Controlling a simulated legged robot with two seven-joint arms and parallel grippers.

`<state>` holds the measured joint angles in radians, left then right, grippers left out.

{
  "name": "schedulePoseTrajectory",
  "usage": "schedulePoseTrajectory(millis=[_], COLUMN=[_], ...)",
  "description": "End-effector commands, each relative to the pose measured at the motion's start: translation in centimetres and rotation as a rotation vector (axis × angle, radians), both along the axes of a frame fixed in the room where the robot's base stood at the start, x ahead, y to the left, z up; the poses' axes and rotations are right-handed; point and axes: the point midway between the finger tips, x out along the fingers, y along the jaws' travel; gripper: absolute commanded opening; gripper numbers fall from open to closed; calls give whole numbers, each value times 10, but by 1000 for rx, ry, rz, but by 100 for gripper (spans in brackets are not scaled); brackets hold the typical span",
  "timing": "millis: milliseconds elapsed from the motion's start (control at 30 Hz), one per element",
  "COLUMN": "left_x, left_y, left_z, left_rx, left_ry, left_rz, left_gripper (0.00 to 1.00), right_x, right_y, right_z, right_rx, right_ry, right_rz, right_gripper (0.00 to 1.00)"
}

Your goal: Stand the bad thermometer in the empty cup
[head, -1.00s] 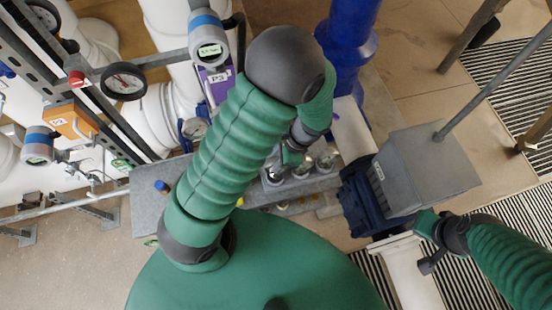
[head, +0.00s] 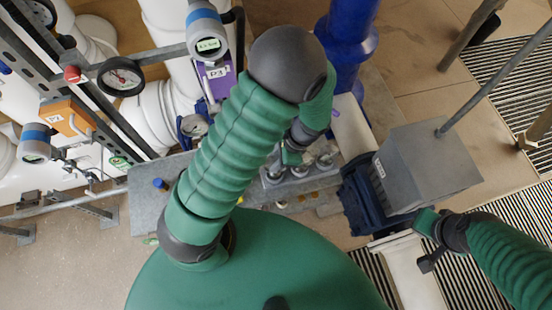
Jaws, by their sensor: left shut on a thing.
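My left gripper (head: 291,156) points down over the grey bench (head: 150,209), just by a row of small cups (head: 300,171). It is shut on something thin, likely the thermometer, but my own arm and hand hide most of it. I cannot tell which thermometer it is. The cups look clear or metallic and stand close together in a holder. I cannot make out which cup is empty. My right gripper (head: 426,243) is at the lower right, below the grey box, away from the cups; its opening is unclear.
A grey box (head: 425,165) on a blue valve body (head: 370,203) stands right of the bench. A blue pipe (head: 347,45) rises behind. A blue-capped item (head: 159,184) is on the bench.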

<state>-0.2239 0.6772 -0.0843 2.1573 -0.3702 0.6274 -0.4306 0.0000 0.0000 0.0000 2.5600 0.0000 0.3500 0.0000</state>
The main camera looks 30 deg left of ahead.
Motion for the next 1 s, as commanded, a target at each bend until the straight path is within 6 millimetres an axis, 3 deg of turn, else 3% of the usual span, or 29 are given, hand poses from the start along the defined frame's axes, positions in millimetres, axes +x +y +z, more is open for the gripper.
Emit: schedulePoseTrajectory(millis=[1000], left_x=[0], left_y=[1], left_z=[-13], left_rx=[1], left_ry=[1], left_rz=[0], left_gripper=[0], right_x=[0], right_y=[0], right_z=[-6], right_rx=[0], right_ry=[0], right_rz=[0], right_gripper=[0])
